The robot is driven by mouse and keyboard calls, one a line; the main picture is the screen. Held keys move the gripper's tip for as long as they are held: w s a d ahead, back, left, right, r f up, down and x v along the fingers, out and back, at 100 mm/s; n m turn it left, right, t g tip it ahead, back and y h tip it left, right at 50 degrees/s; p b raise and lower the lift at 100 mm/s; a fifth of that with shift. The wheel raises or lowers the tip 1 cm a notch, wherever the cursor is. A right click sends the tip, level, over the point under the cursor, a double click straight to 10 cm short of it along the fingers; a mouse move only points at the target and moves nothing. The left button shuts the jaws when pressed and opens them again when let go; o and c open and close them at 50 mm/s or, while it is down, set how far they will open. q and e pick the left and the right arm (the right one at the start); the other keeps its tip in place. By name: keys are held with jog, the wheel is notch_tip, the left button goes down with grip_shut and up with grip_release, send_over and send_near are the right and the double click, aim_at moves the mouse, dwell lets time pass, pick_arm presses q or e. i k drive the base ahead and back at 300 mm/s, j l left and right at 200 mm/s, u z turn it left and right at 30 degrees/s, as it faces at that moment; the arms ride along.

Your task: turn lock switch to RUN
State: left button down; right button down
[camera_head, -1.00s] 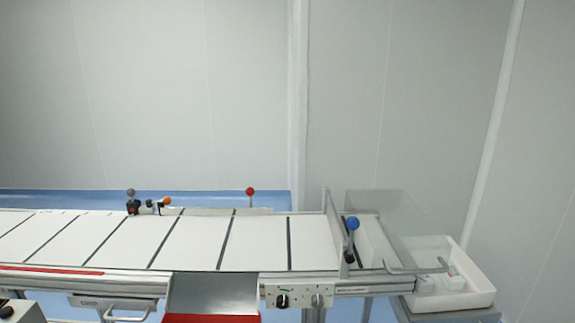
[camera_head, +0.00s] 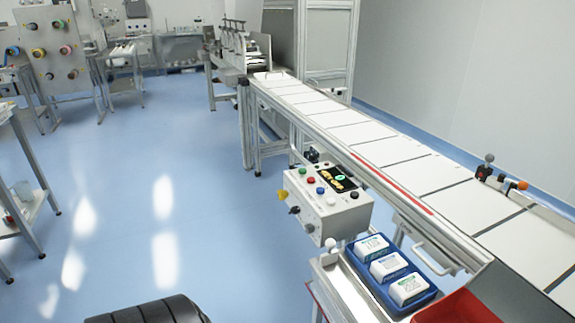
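A light grey control box (camera_head: 328,212) stands beside the conveyor, right of centre. Its top has several coloured buttons and a dark panel with yellow and green marks (camera_head: 338,179). Its left-facing side carries a yellow switch (camera_head: 282,196), a black knob (camera_head: 294,210) and a smaller dark control (camera_head: 309,228). I cannot tell which of these is the lock switch, and no RUN label or switch position is readable. Neither gripper is in view.
The conveyor (camera_head: 370,142) runs from the back centre to the lower right. A blue tray (camera_head: 417,306) with white packs and a red bin (camera_head: 462,309) lie before the box. Open blue floor (camera_head: 140,170) fills the left. A dark ribbed shape (camera_head: 160,311) shows at the bottom edge.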

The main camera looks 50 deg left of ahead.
aim_at(282, 194)
jog(key=u, duration=1.4)
jog(key=i+j+z, duration=0.15)
jog(key=j, duration=0.1)
